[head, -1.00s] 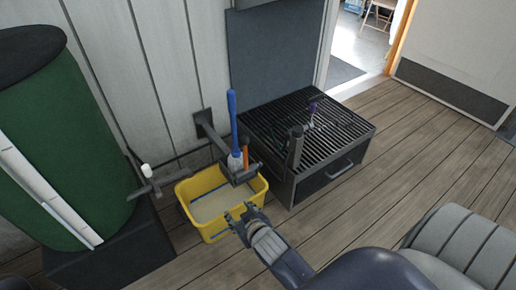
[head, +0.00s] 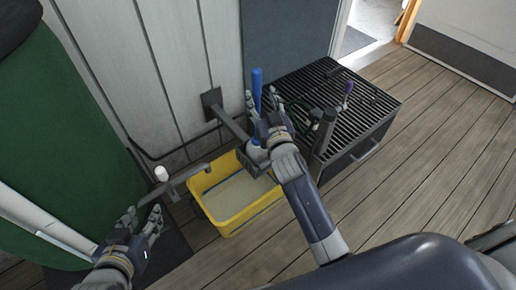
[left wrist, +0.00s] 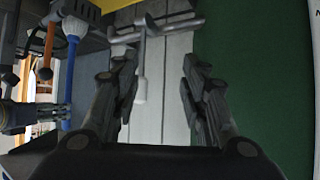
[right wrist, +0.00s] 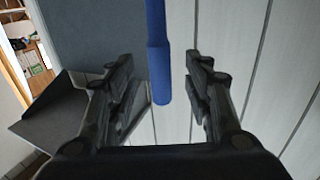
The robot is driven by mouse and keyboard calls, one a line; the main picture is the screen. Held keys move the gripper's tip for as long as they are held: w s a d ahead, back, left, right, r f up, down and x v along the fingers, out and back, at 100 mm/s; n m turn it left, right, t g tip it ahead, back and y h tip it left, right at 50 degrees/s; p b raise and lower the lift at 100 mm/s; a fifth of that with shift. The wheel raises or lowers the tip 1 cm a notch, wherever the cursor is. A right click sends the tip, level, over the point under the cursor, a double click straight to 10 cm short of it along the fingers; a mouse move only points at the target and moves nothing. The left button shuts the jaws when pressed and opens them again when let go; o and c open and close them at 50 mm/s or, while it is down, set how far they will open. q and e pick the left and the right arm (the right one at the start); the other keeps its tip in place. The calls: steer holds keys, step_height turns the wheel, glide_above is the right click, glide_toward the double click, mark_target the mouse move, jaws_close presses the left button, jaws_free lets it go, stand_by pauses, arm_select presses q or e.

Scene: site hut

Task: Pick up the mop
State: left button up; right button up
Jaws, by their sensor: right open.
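The mop has a blue handle (head: 257,80) and a pale head, and hangs upright at a wall bracket above the yellow bucket (head: 236,225). My right gripper (head: 261,98) is open, with its fingers either side of the handle in the head view. In the right wrist view the blue handle (right wrist: 158,65) shows between the open fingers (right wrist: 160,85), not gripped. The right hand hides the lower handle in the head view. My left gripper (head: 142,217) is open and empty at the lower left. The mop's pale head (left wrist: 75,27) also shows in the left wrist view.
An orange-handled tool (left wrist: 48,45) hangs beside the mop. A black slatted cabinet (head: 345,95) stands right of the bucket. A bar with a white peg (head: 161,174) sticks out left of it. The floor at right is clear.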

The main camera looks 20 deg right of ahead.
mark_target(258, 91)
steer(key=shift+w, duration=0.7)
steer(key=w+b, duration=0.1)
steer(key=w, duration=0.3)
steer(key=shift+w+d+b, duration=0.1)
steer(key=shift+d+b, duration=0.05)
steer(key=shift+b, duration=0.15)
arm_select(q)
steer(key=w+d+r+t+h, duration=0.1)
steer(key=w+d+r+t, duration=0.1)
steer(key=w+r+t, duration=0.2)
step_height(258, 91, up, 3)
steer(key=shift+h, duration=0.3)
arm_select(e)
steer(key=shift+w, duration=0.15)
arm_select(q)
steer(key=shift+w, duration=0.1)
arm_select(e)
jaws_close()
steer(key=shift+r, duration=0.1)
